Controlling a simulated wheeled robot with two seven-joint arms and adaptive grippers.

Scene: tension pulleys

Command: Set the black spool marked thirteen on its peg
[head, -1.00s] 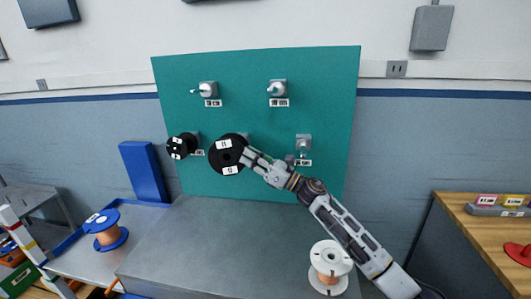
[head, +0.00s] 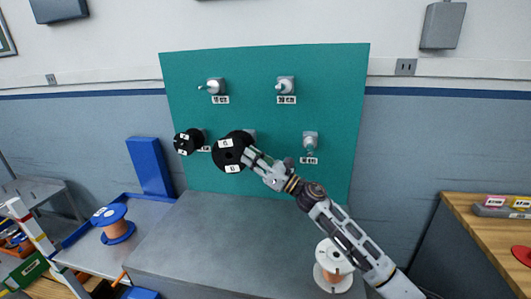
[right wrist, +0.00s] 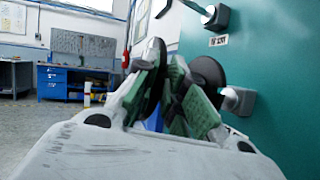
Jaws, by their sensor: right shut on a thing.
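My right gripper (head: 249,157) is shut on the rim of a large black spool (head: 230,152) with white labels; their writing is too small to read. The spool is held upright in front of the green board (head: 260,75), its labelled face toward the head camera. A grey peg mount (head: 250,135) shows just behind its upper right edge; the rest is hidden. In the right wrist view the held spool (right wrist: 150,82) is edge-on between the fingers, apart from the nearer peg (right wrist: 236,100). My left gripper is out of view.
A smaller black spool (head: 187,142) sits on the peg to the left. Bare pegs are at upper left (head: 214,86), upper right (head: 285,85) and lower right (head: 310,141). A white-flanged spool (head: 333,278) stands on the grey bench (head: 210,240); a blue-flanged spool (head: 115,223) is at left.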

